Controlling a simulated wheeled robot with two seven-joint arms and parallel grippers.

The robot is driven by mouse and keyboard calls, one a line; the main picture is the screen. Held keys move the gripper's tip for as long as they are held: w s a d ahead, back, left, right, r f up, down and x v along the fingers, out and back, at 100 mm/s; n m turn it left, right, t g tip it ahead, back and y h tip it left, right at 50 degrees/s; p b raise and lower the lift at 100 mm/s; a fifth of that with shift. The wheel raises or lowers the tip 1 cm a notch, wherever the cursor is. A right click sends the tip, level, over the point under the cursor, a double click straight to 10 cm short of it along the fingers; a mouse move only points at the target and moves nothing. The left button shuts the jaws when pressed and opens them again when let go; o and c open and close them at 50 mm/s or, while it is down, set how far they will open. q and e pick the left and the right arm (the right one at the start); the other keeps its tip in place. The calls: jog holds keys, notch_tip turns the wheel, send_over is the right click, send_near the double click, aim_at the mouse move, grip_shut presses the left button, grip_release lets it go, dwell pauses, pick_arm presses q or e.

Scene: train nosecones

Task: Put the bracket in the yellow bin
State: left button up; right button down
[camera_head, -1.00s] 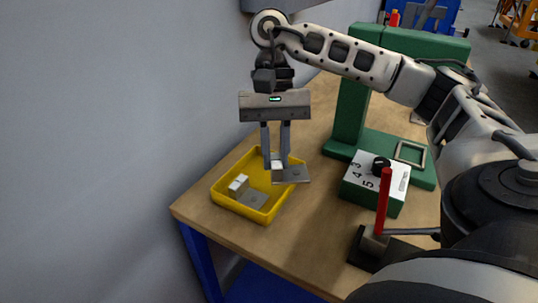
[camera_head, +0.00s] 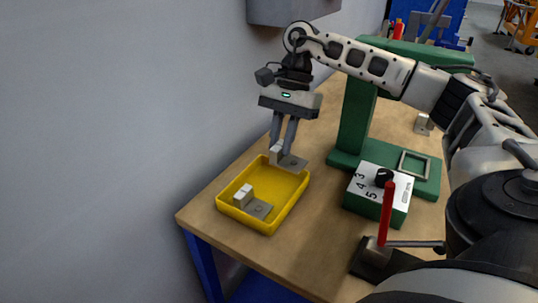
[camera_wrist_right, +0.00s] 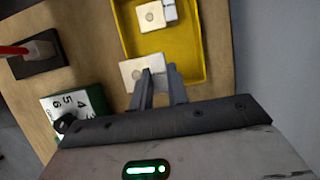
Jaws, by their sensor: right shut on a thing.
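My right gripper (camera_head: 283,148) is shut on a grey metal bracket (camera_head: 293,162), an angled piece with a flat plate. It holds the bracket at the far end of the yellow bin (camera_head: 293,208), in line with the far rim in the head view. In the right wrist view the held bracket (camera_wrist_right: 130,74) shows at the fingertips (camera_wrist_right: 158,72), overlapping the bin's edge (camera_wrist_right: 207,40). I cannot tell its exact height. A second bracket (camera_head: 260,209) lies inside the bin near its front left; it also shows in the right wrist view (camera_wrist_right: 151,17). My left gripper is out of view.
A green press (camera_head: 357,125) stands right of the bin, with a numbered control box (camera_head: 378,190) in front. A red-handled lever (camera_head: 387,215) stands nearer. Another bracket (camera_head: 423,124) sits on the wooden table (camera_head: 300,250). A wall borders the left.

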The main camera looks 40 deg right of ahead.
jog(key=w+f, duration=0.2)
jog(key=f, duration=0.1)
jog(key=shift+w+a, duration=0.15)
jog(key=shift+a, duration=0.25)
jog(key=shift+w+f, duration=0.2)
jog(key=shift+f, duration=1.55)
jog(key=shift+f, duration=0.1)
jog(key=c, duration=1.4)
grip_release()
jog(key=shift+o, duration=0.2)
jog(key=v, duration=1.2)
